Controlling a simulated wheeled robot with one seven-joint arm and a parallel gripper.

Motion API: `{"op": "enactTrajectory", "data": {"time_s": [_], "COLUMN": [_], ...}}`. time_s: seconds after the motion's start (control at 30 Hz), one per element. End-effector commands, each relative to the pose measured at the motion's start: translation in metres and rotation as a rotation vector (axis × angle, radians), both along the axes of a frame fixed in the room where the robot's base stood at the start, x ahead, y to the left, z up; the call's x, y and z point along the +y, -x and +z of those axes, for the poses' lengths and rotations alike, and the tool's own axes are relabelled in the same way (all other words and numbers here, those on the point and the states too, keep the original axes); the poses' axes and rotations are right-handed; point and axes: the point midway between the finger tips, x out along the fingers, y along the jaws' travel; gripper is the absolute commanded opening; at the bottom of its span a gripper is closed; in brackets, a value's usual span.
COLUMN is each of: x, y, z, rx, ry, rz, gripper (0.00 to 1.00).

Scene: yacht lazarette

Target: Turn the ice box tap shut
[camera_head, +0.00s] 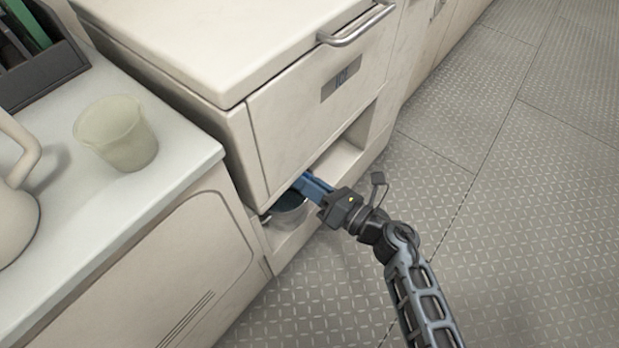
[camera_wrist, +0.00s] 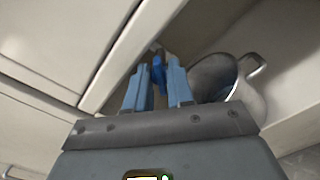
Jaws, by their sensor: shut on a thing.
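The ice box (camera_head: 315,100) is a cream cabinet with an "ICE" label and a metal handle on its front. My gripper (camera_head: 308,186) reaches into the open recess low on its front. In the wrist view my gripper (camera_wrist: 157,80) has its two blue fingers shut on a small dark blue part, the tap (camera_wrist: 158,68), under the box's lower edge. In the head view the tap is hidden behind my fingers. A metal pot (camera_head: 290,212) stands in the recess below my fingers; in the wrist view the pot (camera_wrist: 228,78) is just right of them, its handle at the upper right.
A counter (camera_head: 110,215) at the left holds a pale translucent cup (camera_head: 118,135), a cream jug (camera_head: 15,190) and a dark rack (camera_head: 45,75) with green items. The patterned floor (camera_head: 520,220) at the right is clear. The recess walls are close around my gripper.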

Motion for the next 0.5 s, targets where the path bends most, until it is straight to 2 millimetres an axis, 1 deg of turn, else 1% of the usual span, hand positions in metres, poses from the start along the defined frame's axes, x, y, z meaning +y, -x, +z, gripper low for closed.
{"op": "enactTrajectory", "data": {"time_s": [0.07, 0.5], "x": [-0.0009, -0.0014], "y": [-0.0007, -0.001], "z": [0.0039, 0.0016], "rx": [0.06, 0.388], "ry": [-0.045, -0.301], "rz": [-0.002, -0.003], "gripper": [0.0, 0.0]}}
